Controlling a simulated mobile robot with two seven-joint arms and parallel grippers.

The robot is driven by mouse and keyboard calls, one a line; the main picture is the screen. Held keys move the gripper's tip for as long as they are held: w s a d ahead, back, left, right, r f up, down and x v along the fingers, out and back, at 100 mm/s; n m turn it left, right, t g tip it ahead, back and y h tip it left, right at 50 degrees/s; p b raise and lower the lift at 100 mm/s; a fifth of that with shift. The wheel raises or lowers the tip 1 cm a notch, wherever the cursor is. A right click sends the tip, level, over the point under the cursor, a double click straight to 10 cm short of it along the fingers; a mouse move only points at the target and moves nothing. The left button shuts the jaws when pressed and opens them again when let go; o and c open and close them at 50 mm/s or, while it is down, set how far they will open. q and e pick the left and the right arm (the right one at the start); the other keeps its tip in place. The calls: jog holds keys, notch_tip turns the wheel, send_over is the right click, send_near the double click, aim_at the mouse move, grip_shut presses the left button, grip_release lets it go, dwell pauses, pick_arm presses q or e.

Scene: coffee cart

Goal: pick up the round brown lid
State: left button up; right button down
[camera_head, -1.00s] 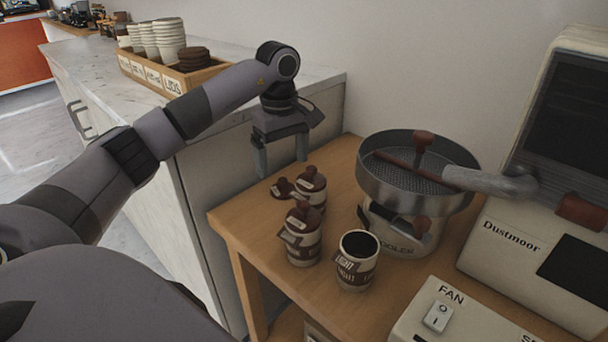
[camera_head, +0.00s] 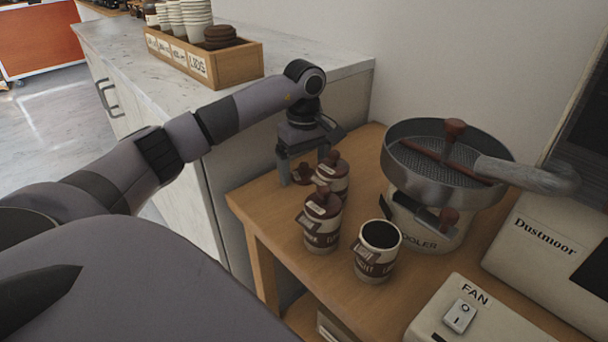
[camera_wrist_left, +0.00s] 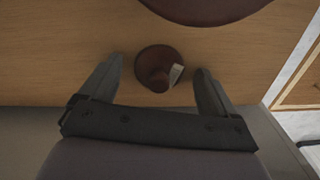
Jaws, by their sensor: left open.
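The round brown lid (camera_head: 302,173) lies on the wooden table behind the canisters, partly hidden by my gripper in the head view. In the left wrist view the lid (camera_wrist_left: 157,68) shows from above, with a knob and a small pale tag. My left gripper (camera_head: 304,172) is open and points down at the lid. In the left wrist view its two fingers (camera_wrist_left: 160,85) stand apart on either side of the lid's near part, with gaps on both sides. I cannot tell whether the fingertips touch the table. My right gripper is not in view.
Two lidded canisters (camera_head: 322,222) (camera_head: 333,178) stand right beside the lid, and an open canister (camera_head: 378,250) of dark contents is nearer. A cooler (camera_head: 440,170) stands to the right. The white counter (camera_head: 135,62) with a wooden box (camera_head: 240,68) is at left.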

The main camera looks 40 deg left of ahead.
pick_arm(q)
jog(key=c, duration=0.9)
jog(key=shift+c, duration=1.2)
